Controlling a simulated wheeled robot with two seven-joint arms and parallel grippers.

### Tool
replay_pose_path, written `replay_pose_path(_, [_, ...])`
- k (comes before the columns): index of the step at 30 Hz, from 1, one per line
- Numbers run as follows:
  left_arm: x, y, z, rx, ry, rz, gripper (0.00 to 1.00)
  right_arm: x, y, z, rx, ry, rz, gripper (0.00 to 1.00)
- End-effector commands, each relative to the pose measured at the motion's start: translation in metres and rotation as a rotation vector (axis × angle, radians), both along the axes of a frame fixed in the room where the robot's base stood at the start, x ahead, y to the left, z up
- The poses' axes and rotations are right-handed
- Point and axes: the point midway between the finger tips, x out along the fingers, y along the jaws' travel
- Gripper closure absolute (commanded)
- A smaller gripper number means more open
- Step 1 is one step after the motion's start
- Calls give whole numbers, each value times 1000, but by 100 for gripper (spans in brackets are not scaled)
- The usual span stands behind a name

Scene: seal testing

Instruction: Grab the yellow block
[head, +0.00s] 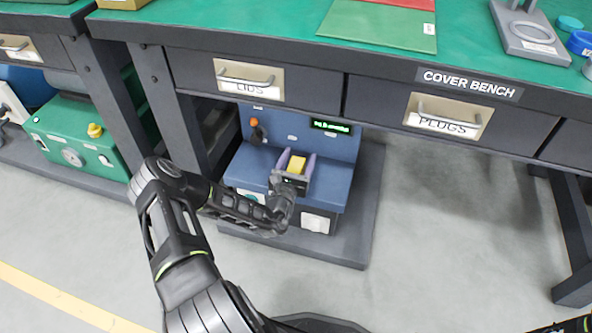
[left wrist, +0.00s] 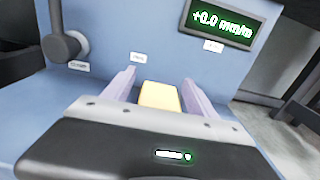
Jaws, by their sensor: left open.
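The yellow block (head: 297,164) sits on the blue machine (head: 243,165) under the cover bench. It also shows in the left wrist view (left wrist: 160,96), between the two pale purple fingers. My left gripper (head: 296,160) is open, with one finger on each side of the block; a gap shows on the right side in the left wrist view. I cannot tell whether the fingers touch it. The gripper body hides the block's lower part. At the bottom right edge of the head view, a small dark part of my own body shows, but no right gripper fingers.
The cover bench's drawers, labelled LIDS (head: 250,80) and PLUGS (head: 448,115), overhang the machine. A knob (left wrist: 68,46) and a green display (left wrist: 226,20) are on the machine's upright panel. A green machine (head: 75,140) stands at left. The floor at right is clear.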

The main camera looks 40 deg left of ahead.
Motion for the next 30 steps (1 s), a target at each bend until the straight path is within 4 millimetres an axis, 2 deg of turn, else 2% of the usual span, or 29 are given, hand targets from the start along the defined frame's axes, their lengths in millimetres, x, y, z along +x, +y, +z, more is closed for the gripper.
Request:
replay_pose_path(3, [0, 0, 0, 0, 0, 0, 34, 0, 0, 0, 0, 0, 0, 41])
replay_pose_path(27, [0, 0, 0, 0, 0, 0, 99, 0, 0, 0, 0, 1, 0, 41])
replay_pose_path(30, [0, 0, 0, 0, 0, 0, 100, 0, 0, 0, 0, 1, 0, 41])
